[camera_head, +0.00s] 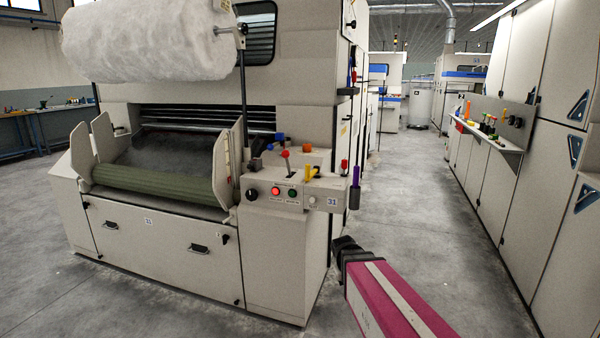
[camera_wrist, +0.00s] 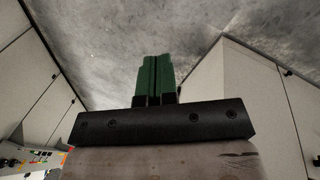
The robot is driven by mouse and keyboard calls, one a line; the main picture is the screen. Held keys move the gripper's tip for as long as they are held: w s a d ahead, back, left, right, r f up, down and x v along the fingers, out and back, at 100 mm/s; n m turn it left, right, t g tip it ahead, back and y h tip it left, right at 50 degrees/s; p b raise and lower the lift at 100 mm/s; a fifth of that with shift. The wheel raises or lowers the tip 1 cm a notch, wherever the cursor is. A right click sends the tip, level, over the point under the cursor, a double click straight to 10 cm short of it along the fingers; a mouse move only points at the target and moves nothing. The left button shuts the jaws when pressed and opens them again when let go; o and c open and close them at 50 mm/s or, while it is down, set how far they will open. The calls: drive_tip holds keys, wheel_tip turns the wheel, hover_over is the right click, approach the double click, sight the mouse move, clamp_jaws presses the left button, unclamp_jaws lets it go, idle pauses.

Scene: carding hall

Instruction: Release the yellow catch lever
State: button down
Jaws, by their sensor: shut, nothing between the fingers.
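A yellow lever (camera_head: 308,172) stands up from the top of the machine's control console (camera_head: 270,185), near its right side. Whether it is latched cannot be told at this size. My gripper, with green fingers (camera_wrist: 155,75), is shut and empty in the wrist view, with grey floor beyond the fingertips. In the head view my magenta arm reaches in from the bottom right. Its dark end is low, to the right of the console and well apart from the lever; the fingers cannot be made out there.
The console also carries a red-knobbed lever (camera_head: 285,154), a red button (camera_head: 276,191) and a purple handle (camera_head: 356,176) at its right edge. A white fibre roll (camera_head: 150,40) hangs above left. Cabinets with a cluttered shelf (camera_head: 487,132) line the right. The aisle floor (camera_head: 420,200) is clear.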

drive_tip(key=w+a+r+n+t+h, duration=0.25)
drive_tip(key=w+a+r, duration=0.35)
drive_tip(key=w, duration=0.4)
drive_tip(key=w+a+r+n+t+h, duration=0.15)
drive_tip(key=w+a+r+h, duration=0.25)
drive_tip(key=w+a+r, duration=0.4)
drive_tip(key=w+a+r+t+h, duration=0.1)
drive_tip(key=w+a+r+t, duration=0.1)
drive_tip(key=a+r, duration=0.4)
drive_tip(key=w+a+r+n+t+h, duration=0.1)
drive_tip(key=w+a+r+t+h, duration=0.1)
drive_tip(key=w+a+r, duration=0.2)
drive_tip(key=w+a+r+t+h, duration=0.1)
drive_tip(key=w+a+r+t, duration=0.1)
drive_tip(key=a+r, duration=0.5)
drive_tip(key=shift+w+a+r+n+h, duration=0.35)
drive_tip(key=shift+w+r, duration=0.2)
drive_tip(key=shift+w, duration=0.25)
drive_tip(key=x, duration=0.4)
drive_tip(key=s+x, duration=0.1)
drive_tip(key=x, duration=0.3)
drive_tip(key=d+x, duration=0.1)
drive_tip(key=x, duration=0.3)
drive_tip(key=shift+s+r, duration=0.15)
drive_tip(key=shift+s, duration=0.1)
drive_tip(key=shift+d, duration=0.6)
